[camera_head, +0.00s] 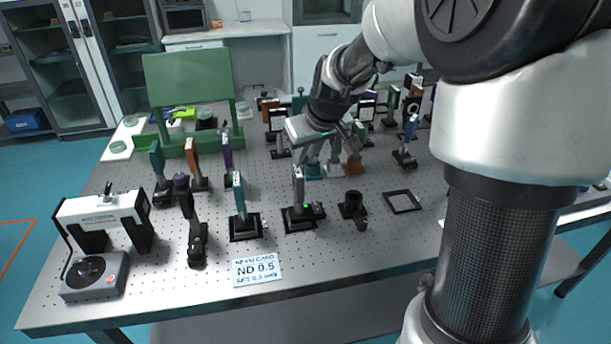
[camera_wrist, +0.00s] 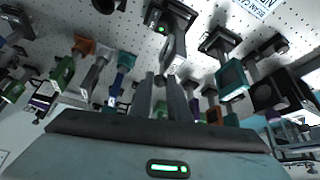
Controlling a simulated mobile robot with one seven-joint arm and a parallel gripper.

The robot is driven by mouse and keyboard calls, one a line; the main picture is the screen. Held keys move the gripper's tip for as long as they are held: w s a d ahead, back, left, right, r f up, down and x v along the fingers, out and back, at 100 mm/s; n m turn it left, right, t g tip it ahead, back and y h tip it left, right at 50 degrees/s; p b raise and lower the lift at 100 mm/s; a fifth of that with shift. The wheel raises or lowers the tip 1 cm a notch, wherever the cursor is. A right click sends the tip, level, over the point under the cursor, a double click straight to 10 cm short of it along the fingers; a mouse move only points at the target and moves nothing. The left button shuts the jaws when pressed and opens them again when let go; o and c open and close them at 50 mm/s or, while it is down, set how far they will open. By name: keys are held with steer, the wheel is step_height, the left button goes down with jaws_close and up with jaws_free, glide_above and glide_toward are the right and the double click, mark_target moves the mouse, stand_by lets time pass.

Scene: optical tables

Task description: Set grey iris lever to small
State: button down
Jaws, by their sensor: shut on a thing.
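A grey upright plate-like mount (camera_head: 298,186) stands on a black base with a small green light, near the middle of the front table. It looks like the grey iris and shows nearly edge-on in the wrist view (camera_wrist: 174,48). My gripper (camera_wrist: 164,82) has its two dark fingers close together at the upper end of this mount. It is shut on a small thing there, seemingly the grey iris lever. The lever itself is hidden between the fingers, so its setting cannot be read. In the head view my arm reaches in from the right, above the table.
Several coloured mounts stand behind. A black square frame (camera_head: 402,202) lies flat at right.

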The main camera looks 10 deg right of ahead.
steer(key=s+t+b, duration=0.1)
steer(key=b, duration=0.2)
steer(key=s+t+b, duration=0.1)
steer(key=b, duration=0.3)
steer(key=s+t+b, duration=0.1)
steer(key=b, duration=0.3)
steer(key=shift+a+f, duration=0.1)
steer(key=shift+f, duration=0.15)
